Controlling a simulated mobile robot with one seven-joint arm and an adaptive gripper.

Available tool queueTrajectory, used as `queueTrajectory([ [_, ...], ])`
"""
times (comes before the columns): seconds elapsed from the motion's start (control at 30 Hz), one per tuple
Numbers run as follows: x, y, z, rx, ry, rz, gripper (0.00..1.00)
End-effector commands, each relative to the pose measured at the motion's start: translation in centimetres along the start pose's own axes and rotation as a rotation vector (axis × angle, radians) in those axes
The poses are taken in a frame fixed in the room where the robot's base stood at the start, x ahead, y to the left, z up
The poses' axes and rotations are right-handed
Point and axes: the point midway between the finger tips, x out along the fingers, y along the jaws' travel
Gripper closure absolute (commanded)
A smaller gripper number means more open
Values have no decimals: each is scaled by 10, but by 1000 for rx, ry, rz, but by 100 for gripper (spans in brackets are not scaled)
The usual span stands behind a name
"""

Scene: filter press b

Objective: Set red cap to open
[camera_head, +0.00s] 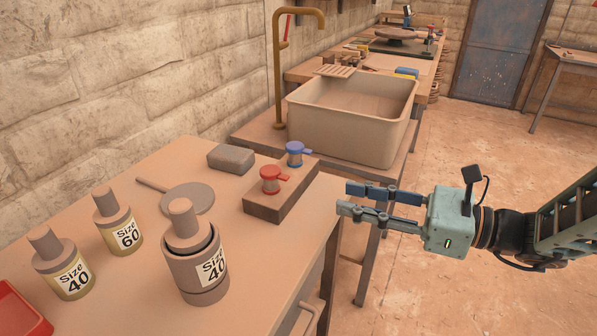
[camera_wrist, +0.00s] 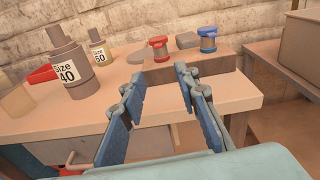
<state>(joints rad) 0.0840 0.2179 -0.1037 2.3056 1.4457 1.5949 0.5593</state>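The red cap (camera_head: 270,172) sits on a brown block (camera_head: 262,207) at the right part of the table, with its lever tab pointing right. In the wrist view the red cap (camera_wrist: 158,43) is beyond my fingers, a little left of the gap between them. A blue cap (camera_head: 295,148) with a similar tab sits behind it on the same block; it also shows in the wrist view (camera_wrist: 208,34). My gripper (camera_head: 343,198) is open and empty, off the table's right edge, to the right of the block and apart from both caps.
Bottles labelled Size 40 (camera_head: 62,272) and Size 60 (camera_head: 118,225) stand on the left of the table. A larger Size 40 container (camera_head: 197,285) stands at its front. A grey block (camera_head: 231,158) lies behind the brown block. A sink basin (camera_head: 350,125) is at the back.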

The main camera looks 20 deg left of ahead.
Motion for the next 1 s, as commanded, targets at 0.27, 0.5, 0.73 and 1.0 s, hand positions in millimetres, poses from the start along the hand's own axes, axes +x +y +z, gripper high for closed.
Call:
queueTrajectory([
  [0.27,23,6,8,56,-79,-15,71],
  [0.5,67,6,10,53,-77,-13,71],
  [0.73,104,4,13,53,-75,-15,71],
  [1.0,117,3,15,54,-75,-19,71],
])
